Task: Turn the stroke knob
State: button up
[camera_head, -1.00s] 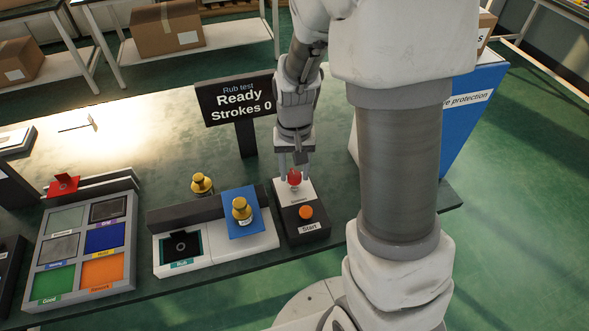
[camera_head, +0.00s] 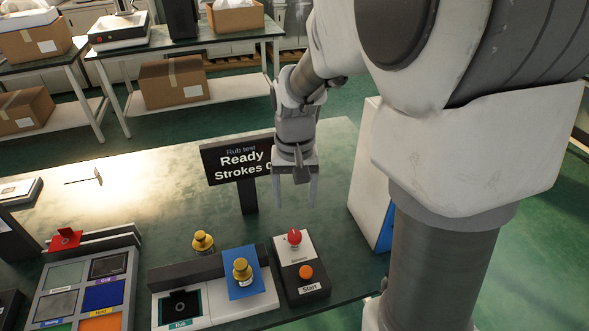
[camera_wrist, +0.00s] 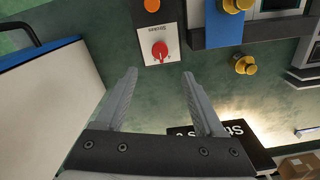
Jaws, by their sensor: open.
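The stroke knob (camera_head: 294,237) is a red dial on the white upper panel of a small control box (camera_head: 312,292). An orange button (camera_head: 306,272) with a "Start" label sits below it. In the wrist view the red knob (camera_wrist: 160,50) has a pointer and lies beyond the fingertips, with the word "Strokes" beside it. My gripper (camera_head: 296,204) is open and empty, held above and behind the knob, apart from it. It also shows in the wrist view (camera_wrist: 160,76). The sign (camera_head: 238,162) reads "Rub test, Ready, Strokes 0", its right edge partly covered by my gripper.
A rub unit (camera_head: 215,309) with a blue pad and brass weight (camera_head: 242,270) stands left of the box. Another brass weight (camera_head: 203,241) stands behind it. A tray of coloured squares (camera_head: 88,290) is further left. A white and blue panel (camera_head: 368,180) stands at right.

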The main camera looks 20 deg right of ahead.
notch_tip(320, 180, up, 6)
jog(key=shift+p, duration=0.4)
jog(key=shift+r, duration=0.1)
jog(key=s+r+n+t+p, duration=0.3)
jog(key=s+r+t+p, duration=0.1)
jog(key=s+r, duration=0.7)
jog(key=s+t, duration=0.1)
jog(key=s, duration=0.2)
jog(key=shift+a+r+t, duration=0.2)
jog(key=shift+t, duration=0.1)
